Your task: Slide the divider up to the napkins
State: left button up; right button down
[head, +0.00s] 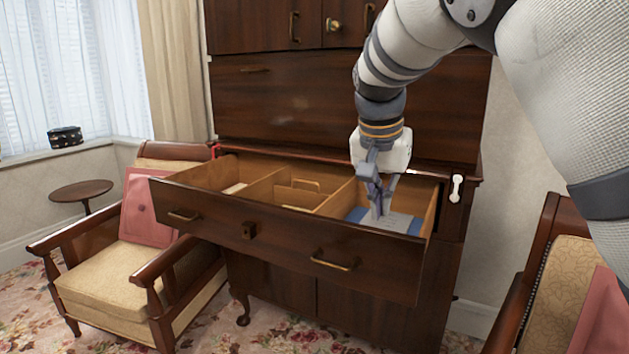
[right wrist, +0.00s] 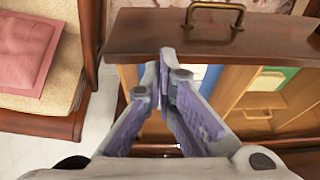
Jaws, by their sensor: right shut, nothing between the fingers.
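The divider (head: 300,196) is a light wooden crosspiece with a handle in the middle compartment of the open drawer (head: 260,236). In the right wrist view the divider (right wrist: 258,114) stands behind a flat green item (right wrist: 270,79), with a gap between. A flat blue-and-white item (head: 400,222) lies in the right compartment. I cannot tell for sure which flat items are the napkins. My right gripper (head: 377,212) is shut and empty over the right compartment, apart from the divider. It also shows in the right wrist view (right wrist: 166,62). My left gripper is not in view.
Fixed wooden partitions separate the compartments. The cabinet (head: 300,95) rises behind the drawer. An armchair (head: 130,270) with a pink cushion stands left, another (head: 555,285) at the right edge. A small round table (head: 80,190) is at the far left.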

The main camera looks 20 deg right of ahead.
aim_at(283, 195)
jog(key=i+l, duration=0.1)
jog(key=i, duration=0.6)
jog(key=i+l, duration=0.1)
jog(key=i, duration=0.55)
